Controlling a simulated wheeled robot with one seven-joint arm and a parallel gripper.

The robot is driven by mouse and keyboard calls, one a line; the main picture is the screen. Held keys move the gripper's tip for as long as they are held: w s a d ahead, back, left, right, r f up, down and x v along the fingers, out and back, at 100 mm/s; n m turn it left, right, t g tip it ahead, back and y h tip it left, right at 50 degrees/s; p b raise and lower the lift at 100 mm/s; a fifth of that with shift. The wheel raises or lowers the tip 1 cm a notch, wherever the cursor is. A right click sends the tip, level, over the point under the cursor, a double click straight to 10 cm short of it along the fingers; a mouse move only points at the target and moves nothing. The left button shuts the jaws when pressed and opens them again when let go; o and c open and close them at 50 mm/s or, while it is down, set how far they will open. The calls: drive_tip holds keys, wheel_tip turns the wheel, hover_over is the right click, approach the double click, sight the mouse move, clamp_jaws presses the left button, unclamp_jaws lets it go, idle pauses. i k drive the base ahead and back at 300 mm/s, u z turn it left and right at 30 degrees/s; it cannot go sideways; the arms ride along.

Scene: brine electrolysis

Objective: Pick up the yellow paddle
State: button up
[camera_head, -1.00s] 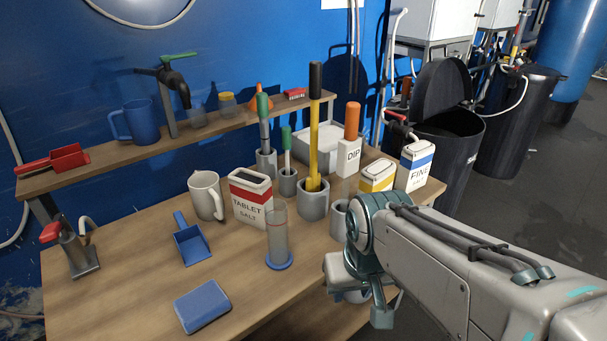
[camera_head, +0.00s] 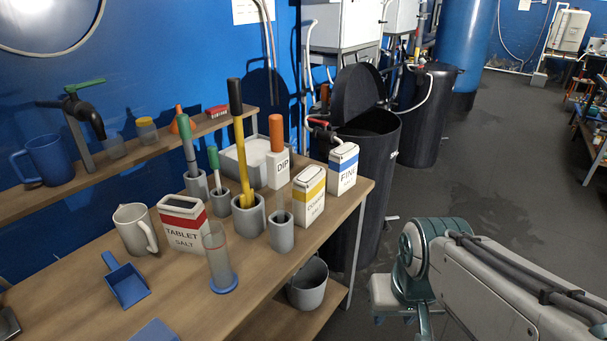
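The yellow paddle (camera_head: 240,155) has a long yellow shaft with a black grip on top. It stands upright, leaning slightly, in a grey cup (camera_head: 249,217) on the wooden table. Its yellow lower end shows at the cup's rim; the rest is hidden inside. My arm is at the lower right of the view, beyond the table's right edge and well apart from the paddle. The end of my arm points down near the bottom edge of the picture, and my gripper's fingertips do not show.
Close around the paddle's cup stand grey cups with green-handled tools (camera_head: 190,150), a grey cylinder (camera_head: 281,232), a yellow-labelled salt box (camera_head: 309,196), a tablet salt box (camera_head: 183,226) and a clear measuring cylinder (camera_head: 219,260). A black bin (camera_head: 365,165) stands behind the table's right end. Floor at right is open.

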sight(247, 199)
drive_tip(key=z, duration=1.05)
drive_tip(key=i, duration=1.15)
drive_tip(key=u, duration=1.25)
